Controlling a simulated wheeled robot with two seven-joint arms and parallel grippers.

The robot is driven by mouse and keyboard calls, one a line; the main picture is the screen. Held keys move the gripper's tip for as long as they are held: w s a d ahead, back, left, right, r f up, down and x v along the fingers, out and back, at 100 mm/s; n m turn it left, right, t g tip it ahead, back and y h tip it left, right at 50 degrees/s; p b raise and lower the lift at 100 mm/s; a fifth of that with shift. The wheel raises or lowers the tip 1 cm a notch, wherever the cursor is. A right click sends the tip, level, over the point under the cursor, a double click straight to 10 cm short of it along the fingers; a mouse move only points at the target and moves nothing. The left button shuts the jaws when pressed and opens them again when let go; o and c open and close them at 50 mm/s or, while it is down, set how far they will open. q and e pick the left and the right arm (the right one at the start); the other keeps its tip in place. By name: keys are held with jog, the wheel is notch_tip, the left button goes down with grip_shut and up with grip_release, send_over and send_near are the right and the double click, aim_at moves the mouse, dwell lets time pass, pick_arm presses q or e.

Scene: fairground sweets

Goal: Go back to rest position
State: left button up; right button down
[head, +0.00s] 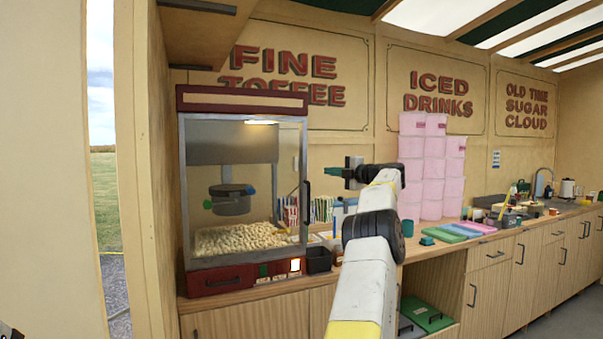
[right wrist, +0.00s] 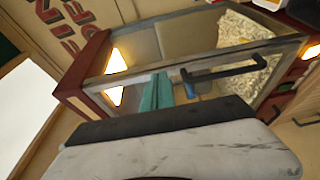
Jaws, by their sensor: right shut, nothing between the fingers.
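My right arm rises through the middle of the head view. Its gripper (head: 334,172) is up in front of the back wall, just right of the popcorn machine (head: 186,200), pointing left. The teal fingers also show in the right wrist view (right wrist: 156,93), close together with nothing seen between them. The popcorn machine (right wrist: 92,92) fills much of the right wrist view, with its black door handle (right wrist: 232,72) beyond the fingers. I cannot tell the exact gap between fingers and machine. My left gripper is not seen; only a small dark bit shows at the bottom left corner.
Stacked pink tubs (head: 433,170) stand behind my right arm. A black bin (head: 318,260) sits beside the machine on the wooden counter (head: 440,254). Coloured flat boxes (head: 460,229) lie to the right. A wooden cabinet (head: 205,35) overhangs the machine. An open shelf holds a green box (head: 428,316).

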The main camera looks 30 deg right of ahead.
jog(key=shift+s+d, duration=0.1)
jog(key=shift+d, duration=0.15)
notch_tip(320, 180, up, 15)
jog(key=s+m+t+h, duration=0.2)
jog(key=m+t+h, duration=0.2)
jog(key=m+h, duration=0.25)
jog(key=s+a+r+m+g+h, duration=0.25)
jog(key=s+a+m+h, duration=0.3)
jog(key=m, duration=0.55)
jog(key=s+a+f+m+g+y, duration=0.1)
jog(key=s+a+f+g+y, duration=0.15)
jog(key=s+a+f, duration=0.6)
jog(key=s+a+f+m+g+y, duration=0.2)
jog(key=s+a+f+g, duration=0.3)
jog(key=a+f, duration=0.7)
jog(key=s+a+f+m+g+y, duration=0.1)
jog(key=s+a+f+g+y, duration=0.15)
jog(key=s+a+f, duration=0.8)
jog(key=s+a+f+g+y, duration=0.1)
jog(key=s+a+f, duration=0.2)
jog(key=s+a, duration=0.2)
jog(key=s+a+f+n+g+y, duration=0.1)
jog(key=s+a+f, duration=0.2)
jog(key=s+a, duration=0.3)
jog(key=shift+a+g+y, duration=0.35)
jog(key=shift+a+y, duration=0.05)
